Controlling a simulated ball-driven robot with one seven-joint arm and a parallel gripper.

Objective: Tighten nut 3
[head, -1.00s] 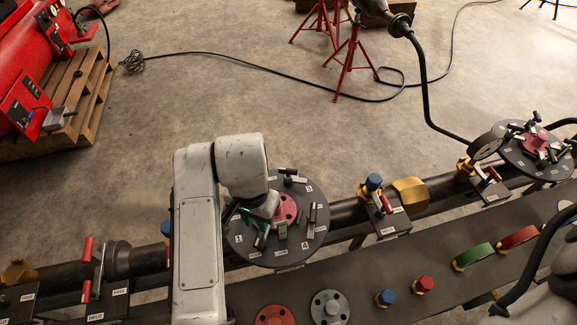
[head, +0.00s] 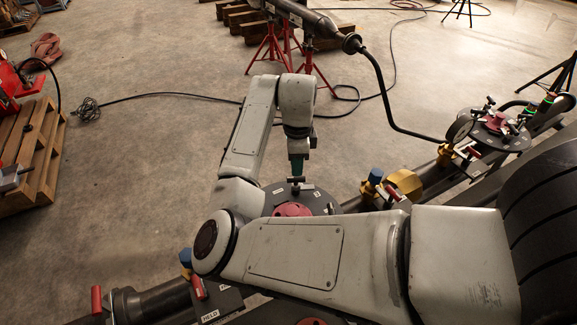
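The dark round flange plate (head: 330,198) with a red hub (head: 292,210) stands on the pipe at the middle of the view. My forearm covers its near side. Small dark nuts or clamps with bars sit on its far and right parts. One fitting (head: 299,187) is on the far rim, just under my gripper. The number labels are too small or hidden, so I cannot tell which nut is number 3. My gripper (head: 297,172) points down over the far rim. Its fingers are dark and partly teal, and I cannot tell whether they touch the fitting.
A second flange plate (head: 480,138) with a red hub is at the right. A blue-capped fitting (head: 374,178) and a brass fitting (head: 404,184) sit on the pipe between.

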